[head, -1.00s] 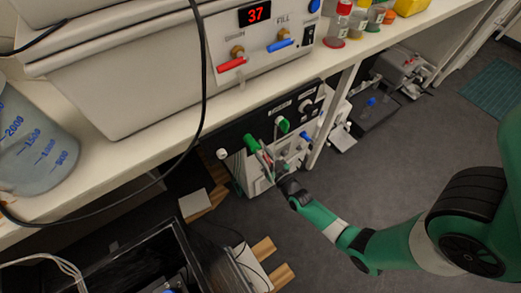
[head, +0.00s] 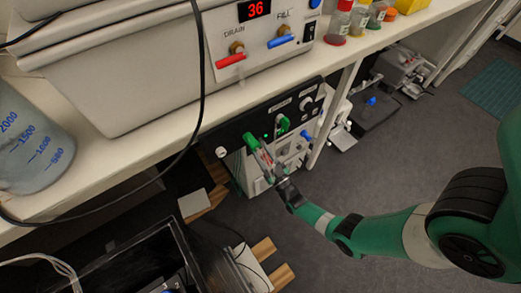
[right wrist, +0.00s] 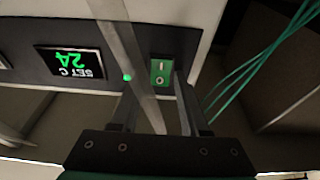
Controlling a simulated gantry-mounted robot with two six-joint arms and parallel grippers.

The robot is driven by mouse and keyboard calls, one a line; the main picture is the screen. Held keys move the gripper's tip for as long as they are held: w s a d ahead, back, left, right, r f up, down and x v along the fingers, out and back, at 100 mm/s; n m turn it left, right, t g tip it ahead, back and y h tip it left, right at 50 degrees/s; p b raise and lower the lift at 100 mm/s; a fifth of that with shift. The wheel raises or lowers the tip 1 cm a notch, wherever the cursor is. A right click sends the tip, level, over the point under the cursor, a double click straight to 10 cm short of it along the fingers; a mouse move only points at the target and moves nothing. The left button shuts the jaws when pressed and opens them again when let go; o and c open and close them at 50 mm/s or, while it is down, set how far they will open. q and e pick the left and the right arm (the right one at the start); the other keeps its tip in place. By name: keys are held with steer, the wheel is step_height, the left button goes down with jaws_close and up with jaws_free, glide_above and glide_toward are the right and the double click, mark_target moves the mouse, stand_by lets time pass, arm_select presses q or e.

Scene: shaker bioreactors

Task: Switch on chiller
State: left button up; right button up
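The chiller (head: 232,132) stands under the bench, with a black front panel carrying knobs and green and blue fittings. In the right wrist view its display (right wrist: 70,62) reads upside down "SET C" and 24. A small green lamp (right wrist: 127,77) is lit; it also shows in the head view (head: 265,136). A green rocker switch (right wrist: 162,76) marked I and O sits beside it. My right gripper (head: 264,157) is at the panel, fingers apart, its fingertips (right wrist: 156,88) close to the switch. I cannot tell whether they touch it. My left gripper is not in view.
A grey bar (right wrist: 130,55) crosses the right wrist view beside the switch. Above, a bath (head: 140,75) with display 36 and drain and fill valves stands on the white bench (head: 120,165). A bench leg (head: 334,115) stands right of the chiller. A black bin (head: 125,262) is at lower left.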

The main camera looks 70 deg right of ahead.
steer(key=shift+o, duration=1)
steer(key=v, duration=1.1)
steer(key=shift+s+p, duration=0.3)
steer(key=shift+p, duration=0.1)
steer(key=shift+a+r, duration=0.1)
